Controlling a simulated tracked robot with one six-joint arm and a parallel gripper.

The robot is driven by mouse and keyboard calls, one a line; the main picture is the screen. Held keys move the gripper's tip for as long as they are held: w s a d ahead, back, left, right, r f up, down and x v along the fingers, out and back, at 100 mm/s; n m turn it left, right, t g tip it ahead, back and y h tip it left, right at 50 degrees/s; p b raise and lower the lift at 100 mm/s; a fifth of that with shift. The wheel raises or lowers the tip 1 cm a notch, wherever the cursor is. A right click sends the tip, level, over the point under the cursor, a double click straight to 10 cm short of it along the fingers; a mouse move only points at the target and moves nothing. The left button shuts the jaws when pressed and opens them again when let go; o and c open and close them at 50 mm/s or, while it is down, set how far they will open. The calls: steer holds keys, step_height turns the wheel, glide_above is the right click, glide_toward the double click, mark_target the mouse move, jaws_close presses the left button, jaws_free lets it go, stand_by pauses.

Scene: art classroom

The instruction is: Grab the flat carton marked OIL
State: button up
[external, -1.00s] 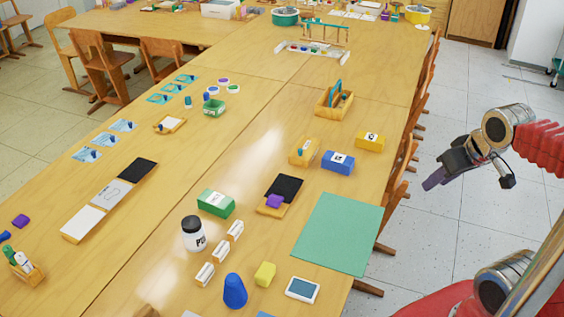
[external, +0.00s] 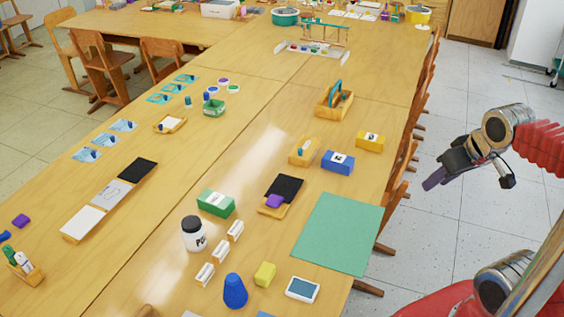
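Three flat cartons with white labels lie on the long wooden table (external: 262,140): a green carton (external: 215,203) near the middle, a blue carton (external: 337,163) towards the right edge, and a yellow carton (external: 370,142) just behind the blue one. The lettering is too small to read, so I cannot tell which one says OIL. My gripper (external: 432,182) is at the right, beyond the table's right edge and apart from all the cartons. Its dark purple fingers are seen from the side, and I cannot tell whether they are open. I see nothing held.
A green mat (external: 335,233) lies bare near the right edge. A white jar with a black lid (external: 194,234), a blue cone (external: 235,291) and a yellow block (external: 265,274) stand nearby. A wooden tray (external: 303,151) stands left of the blue carton. Chairs (external: 396,192) line the right edge.

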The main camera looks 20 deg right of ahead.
steer(key=o, duration=1)
steer(key=shift+c, duration=0.2)
